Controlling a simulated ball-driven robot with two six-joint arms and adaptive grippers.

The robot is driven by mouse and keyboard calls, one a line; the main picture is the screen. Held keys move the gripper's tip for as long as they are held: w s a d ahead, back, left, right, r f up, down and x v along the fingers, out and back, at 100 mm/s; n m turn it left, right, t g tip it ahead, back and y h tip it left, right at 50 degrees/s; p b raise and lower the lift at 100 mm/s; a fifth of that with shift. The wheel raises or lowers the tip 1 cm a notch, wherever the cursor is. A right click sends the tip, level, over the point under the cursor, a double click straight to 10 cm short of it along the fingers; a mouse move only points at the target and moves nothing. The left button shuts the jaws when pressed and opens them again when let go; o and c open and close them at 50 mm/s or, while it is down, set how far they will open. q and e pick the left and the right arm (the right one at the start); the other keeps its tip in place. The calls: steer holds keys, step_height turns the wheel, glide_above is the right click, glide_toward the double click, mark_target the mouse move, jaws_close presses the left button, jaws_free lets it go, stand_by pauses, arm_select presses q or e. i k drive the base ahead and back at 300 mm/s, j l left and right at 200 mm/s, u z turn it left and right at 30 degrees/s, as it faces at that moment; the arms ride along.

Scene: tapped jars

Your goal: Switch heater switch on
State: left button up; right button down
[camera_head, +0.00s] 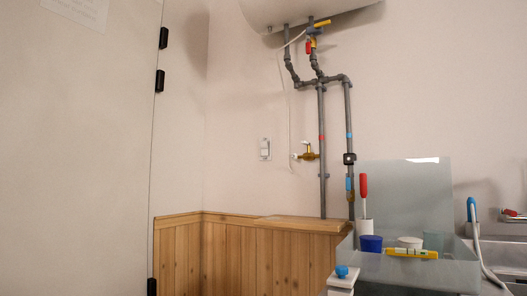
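A small white wall switch (265,148), likely the heater switch, is mounted on the wall left of the pipes. Its on or off position is too small to tell. The white heater tank (300,10) shows only its bottom at the top edge. A thin white cable (289,110) hangs down from it along the wall. Neither of my grippers is in view.
Grey pipes (322,150) with valves run down the wall right of the switch. Wooden panelling with a ledge (300,225) is below. A pale door (75,150) fills the left.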

mark_target(265, 145)
steer(key=i+j+u, duration=0.2)
steer(key=i+u, duration=0.2)
steer(key=i, duration=0.15)
steer(key=i+u, duration=0.45)
steer(key=i, duration=0.1)
